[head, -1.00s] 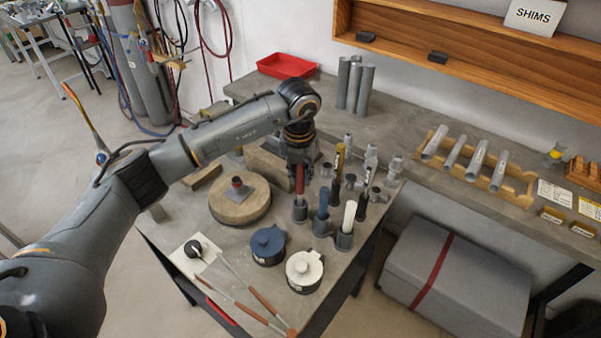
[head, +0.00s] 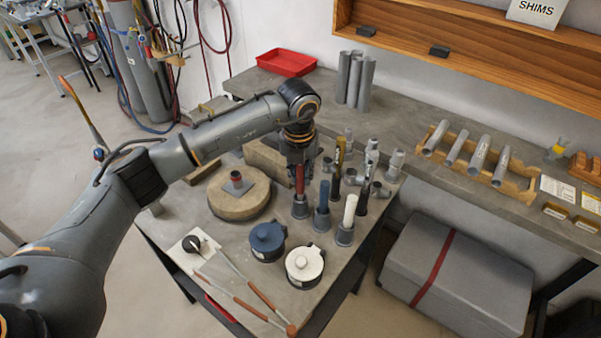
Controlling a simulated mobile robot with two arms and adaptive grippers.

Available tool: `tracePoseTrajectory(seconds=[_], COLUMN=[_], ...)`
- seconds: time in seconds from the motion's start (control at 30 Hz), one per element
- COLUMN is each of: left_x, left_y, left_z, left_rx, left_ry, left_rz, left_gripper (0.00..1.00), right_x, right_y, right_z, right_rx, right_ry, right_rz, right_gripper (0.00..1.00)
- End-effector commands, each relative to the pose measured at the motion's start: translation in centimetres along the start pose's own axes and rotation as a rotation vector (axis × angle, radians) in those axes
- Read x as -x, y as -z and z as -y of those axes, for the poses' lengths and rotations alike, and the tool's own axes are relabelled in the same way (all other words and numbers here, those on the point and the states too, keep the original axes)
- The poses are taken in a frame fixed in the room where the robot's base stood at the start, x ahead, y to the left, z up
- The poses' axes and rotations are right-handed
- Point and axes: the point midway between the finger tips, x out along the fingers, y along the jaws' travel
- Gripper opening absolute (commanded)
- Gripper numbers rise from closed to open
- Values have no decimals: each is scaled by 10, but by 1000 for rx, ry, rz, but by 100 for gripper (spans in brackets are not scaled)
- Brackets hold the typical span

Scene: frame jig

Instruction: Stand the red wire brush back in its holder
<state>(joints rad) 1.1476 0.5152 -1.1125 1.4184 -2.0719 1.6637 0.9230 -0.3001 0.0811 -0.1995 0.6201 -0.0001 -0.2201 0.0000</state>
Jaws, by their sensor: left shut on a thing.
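My left gripper (head: 300,163) is shut on the upper part of the red wire brush (head: 300,180), over the table. The brush is upright. Its lower end meets the mouth of a grey cup-shaped holder (head: 300,209); I cannot tell how deep it sits, as the tip is hidden. A blue-handled brush (head: 322,196) and a white-handled brush (head: 350,208) stand in similar grey holders to the right. My right gripper is not in view.
A yellow-and-black tool (head: 339,158) stands close behind the brush. A round wooden block (head: 239,202) lies to the left. A blue lidded pot (head: 267,240) and a white lidded pot (head: 304,264) stand in front. Two long-handled rods (head: 260,295) lie near the table's front.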

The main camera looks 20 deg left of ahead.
Motion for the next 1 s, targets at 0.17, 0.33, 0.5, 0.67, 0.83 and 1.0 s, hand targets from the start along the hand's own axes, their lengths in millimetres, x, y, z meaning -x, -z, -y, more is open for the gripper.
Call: tracePoseTrajectory(seconds=[0.17, 0.33, 0.5, 0.67, 0.83, 1.0], left_x=[1, -1, -8, -14, -13, -13], left_y=[0, 0, 1, 2, 1, 1], left_z=[0, 0, 0, 0, 0, 0], left_rx=[0, 0, 0, 0, 0, 0], left_ry=[0, 0, 0, 0, 0, 0], left_rz=[0, 0, 0, 0, 0, 0], left_gripper=[0, 0, 0, 0, 0, 43], right_x=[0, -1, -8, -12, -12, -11], right_y=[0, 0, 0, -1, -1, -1], right_z=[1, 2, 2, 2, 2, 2], right_rx=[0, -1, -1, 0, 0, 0], right_ry=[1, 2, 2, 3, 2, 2], right_rz=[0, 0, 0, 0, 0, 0], right_gripper=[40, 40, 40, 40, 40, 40])
